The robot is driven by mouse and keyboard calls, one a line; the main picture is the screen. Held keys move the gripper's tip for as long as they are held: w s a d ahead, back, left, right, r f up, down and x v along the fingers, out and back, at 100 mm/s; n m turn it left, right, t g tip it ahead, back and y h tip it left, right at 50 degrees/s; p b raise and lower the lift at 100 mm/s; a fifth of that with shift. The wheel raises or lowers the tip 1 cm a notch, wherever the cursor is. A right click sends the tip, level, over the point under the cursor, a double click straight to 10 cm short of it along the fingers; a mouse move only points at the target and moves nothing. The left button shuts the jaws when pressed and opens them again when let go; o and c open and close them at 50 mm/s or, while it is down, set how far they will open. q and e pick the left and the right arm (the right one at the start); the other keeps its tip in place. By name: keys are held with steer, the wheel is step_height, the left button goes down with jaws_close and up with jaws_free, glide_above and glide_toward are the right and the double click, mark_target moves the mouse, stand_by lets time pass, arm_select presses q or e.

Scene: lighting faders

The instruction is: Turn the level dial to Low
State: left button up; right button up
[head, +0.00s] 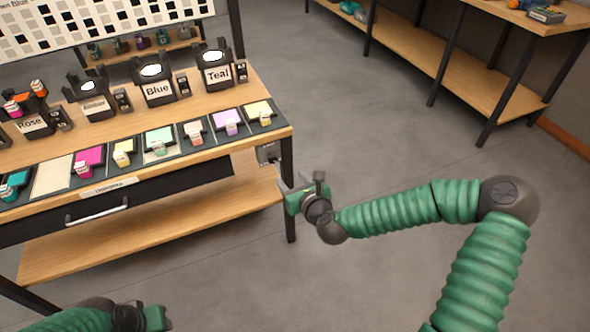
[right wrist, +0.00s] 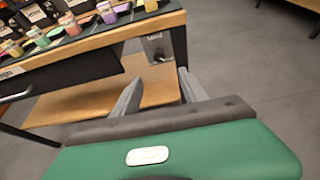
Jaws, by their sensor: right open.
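The level dial (head: 268,153) is on a small grey box at the right end of the workbench, just under the top. In the right wrist view the dial (right wrist: 158,55) shows as a small knob below a label too small to read surely, so its setting cannot be told. My right gripper (head: 292,183) is open and empty, just in front of and below the box. In the right wrist view its two fingers (right wrist: 160,80) are apart, with the box beyond them. My left gripper (head: 155,318) is at the bottom edge, far from the dial; its fingers are not clear.
The workbench top (head: 265,90) carries black holders labelled Rose, Blue and Teal, and a row of coloured swatches along its front. A drawer handle (head: 97,211) sticks out in front. A black leg (head: 290,215) stands below the box. The floor right of the bench is clear.

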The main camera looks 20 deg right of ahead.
steer(key=w+a, duration=0.2)
steer(key=w, duration=0.1)
steer(key=b, duration=0.4)
glide_toward(274, 159)
steer(key=f+x, duration=0.1)
steer(key=x, duration=0.7)
steer(key=shift+w+a+r, duration=0.25)
steer(key=shift+w, duration=0.05)
steer(key=shift+w+a, duration=0.2)
steer(key=shift+w, duration=0.1)
steer(key=shift+d, duration=0.4)
steer(key=shift+d+f, duration=0.1)
steer(key=shift+d, duration=0.05)
steer(key=shift+c, duration=2.4)
steer(key=shift+a, duration=0.3)
jaws_close()
arm_select(q)
steer(key=f, duration=0.2)
steer(key=a+f, duration=0.1)
steer(key=f, duration=0.2)
steer(key=shift+w+a, duration=0.1)
steer(key=shift+a, duration=0.05)
arm_select(e)
steer(key=shift+d, duration=0.1)
